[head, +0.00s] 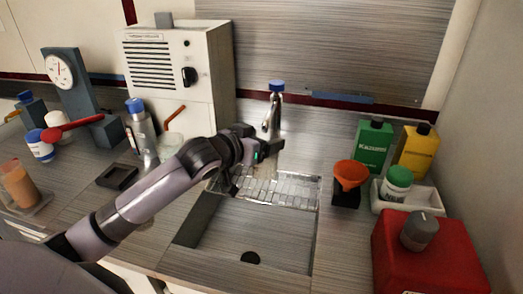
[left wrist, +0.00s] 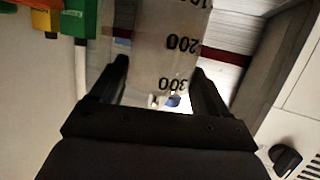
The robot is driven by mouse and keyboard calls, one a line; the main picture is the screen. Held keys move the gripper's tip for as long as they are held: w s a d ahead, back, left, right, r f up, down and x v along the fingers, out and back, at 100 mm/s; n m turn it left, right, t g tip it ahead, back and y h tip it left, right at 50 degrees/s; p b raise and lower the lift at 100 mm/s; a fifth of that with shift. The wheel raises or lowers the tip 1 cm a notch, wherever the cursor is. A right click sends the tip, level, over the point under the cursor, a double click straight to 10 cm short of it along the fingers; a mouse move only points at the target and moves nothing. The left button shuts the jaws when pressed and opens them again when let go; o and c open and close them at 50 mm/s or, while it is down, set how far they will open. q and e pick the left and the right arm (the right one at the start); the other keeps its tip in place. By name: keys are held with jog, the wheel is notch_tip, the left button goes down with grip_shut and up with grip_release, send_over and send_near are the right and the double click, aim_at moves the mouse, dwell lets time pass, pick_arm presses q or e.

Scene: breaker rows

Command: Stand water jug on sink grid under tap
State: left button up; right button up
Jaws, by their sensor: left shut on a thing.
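The water jug (left wrist: 165,45) is a pale, see-through vessel with black measuring marks, seen upside down in the left wrist view. My left gripper (left wrist: 160,80) is shut on it, with one dark finger on each side. In the head view the left gripper (head: 250,160) is at the back left of the sink, in front of the tap (head: 272,118), which has a blue top. It largely hides the jug there, so I cannot tell whether the jug touches the grid. The sink grid (head: 285,189) is a shiny wire rack across the back of the sink.
The open sink basin (head: 240,235) lies in front of the grid. An orange funnel (head: 351,175) in a black stand, a white tray (head: 428,205) with bottles and a red box (head: 425,260) are at the right. A white cabinet (head: 180,80) stands behind my left arm.

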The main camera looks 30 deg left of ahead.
pick_arm(q)
notch_tip(320, 180, down, 3)
jog(key=shift+f, duration=0.25)
jog(key=shift+c, duration=0.8)
jog(key=o, duration=1.5)
jog(key=shift+f, duration=0.15)
jog(key=shift+r, duration=0.2)
jog(key=v, duration=1.2)
jog(key=shift+b, duration=0.3)
jog(key=shift+f, duration=0.1)
